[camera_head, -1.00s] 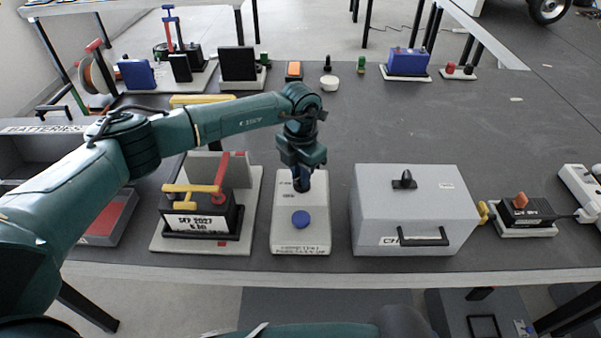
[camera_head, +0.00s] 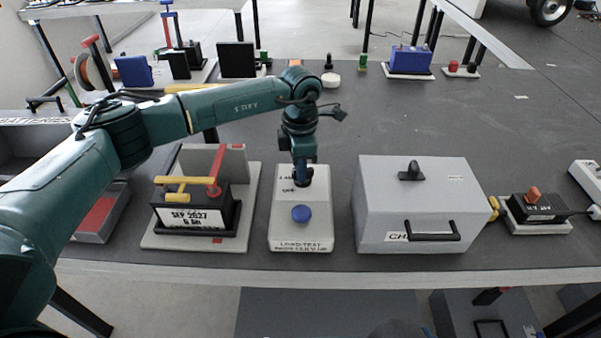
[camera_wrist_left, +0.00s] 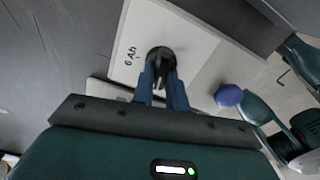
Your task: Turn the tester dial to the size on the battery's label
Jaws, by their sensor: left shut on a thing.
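The load tester (camera_head: 302,236) is a pale box with a blue button (camera_head: 301,214) near its front. My left gripper (camera_head: 301,183) points down at the tester's far end. In the left wrist view its blue fingers (camera_wrist_left: 164,88) are shut on the black dial (camera_wrist_left: 160,56). A "6 Ah" mark (camera_wrist_left: 130,57) shows beside the dial; other marks are hidden or too small to read. The battery (camera_head: 195,215) stands left of the tester, with a label (camera_head: 190,218) reading "SEP 2027" and what looks like "6 Ah". My right gripper is not in view.
A grey case (camera_head: 415,205) with a black handle stands close to the tester's right. A charger-like block (camera_head: 537,208) with an orange knob sits further right. Blue and black batteries line the back of the table.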

